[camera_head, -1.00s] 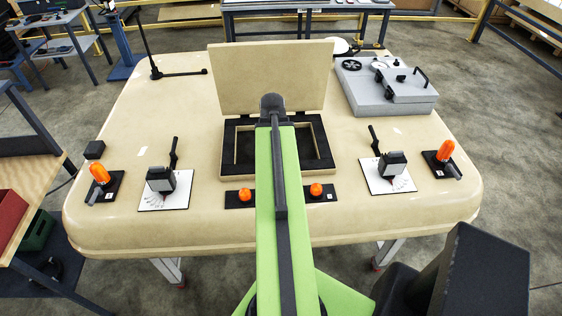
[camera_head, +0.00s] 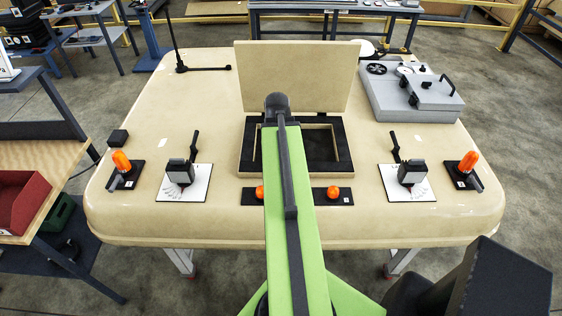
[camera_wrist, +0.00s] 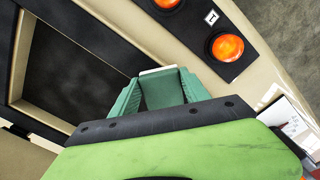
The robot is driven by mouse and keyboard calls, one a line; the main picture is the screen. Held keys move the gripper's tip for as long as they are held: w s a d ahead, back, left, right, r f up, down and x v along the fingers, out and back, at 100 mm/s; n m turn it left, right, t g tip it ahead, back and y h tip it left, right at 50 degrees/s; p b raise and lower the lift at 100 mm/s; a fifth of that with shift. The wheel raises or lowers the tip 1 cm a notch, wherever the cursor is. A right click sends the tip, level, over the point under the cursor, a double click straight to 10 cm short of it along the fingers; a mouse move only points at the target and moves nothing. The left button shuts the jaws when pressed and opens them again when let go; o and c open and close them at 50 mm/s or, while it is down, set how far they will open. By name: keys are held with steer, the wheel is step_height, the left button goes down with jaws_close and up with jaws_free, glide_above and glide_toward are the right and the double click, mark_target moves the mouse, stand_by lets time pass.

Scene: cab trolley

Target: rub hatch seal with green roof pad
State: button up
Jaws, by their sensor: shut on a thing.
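The open hatch has a tan lid (camera_head: 292,77) standing upright and a black seal frame (camera_head: 340,150) around its opening. The seal also shows at the left of the wrist view (camera_wrist: 75,40). My gripper (camera_wrist: 158,88) is shut on the green roof pad (camera_wrist: 160,77), a teal-green piece with a pale strip at its far end. Fingers and pad are similar in colour and hard to tell apart. The pad lies over the seal's near band; I cannot tell whether it touches. In the head view, my arm hides the gripper, the pad and part of the seal.
Two orange lamps lie in front of the hatch, one (camera_head: 333,193) right of my arm. Lever units stand on white plates at left (camera_head: 182,175) and right (camera_head: 408,178). A grey box (camera_head: 415,95) sits at back right. The left roof surface is mostly clear.

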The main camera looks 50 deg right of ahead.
steer(key=shift+r+p, duration=3)
steer(key=shift+r, duration=0.05)
step_height(320, 180, up, 3)
steer(key=p, duration=0.3)
steer(key=shift+r, duration=0.1)
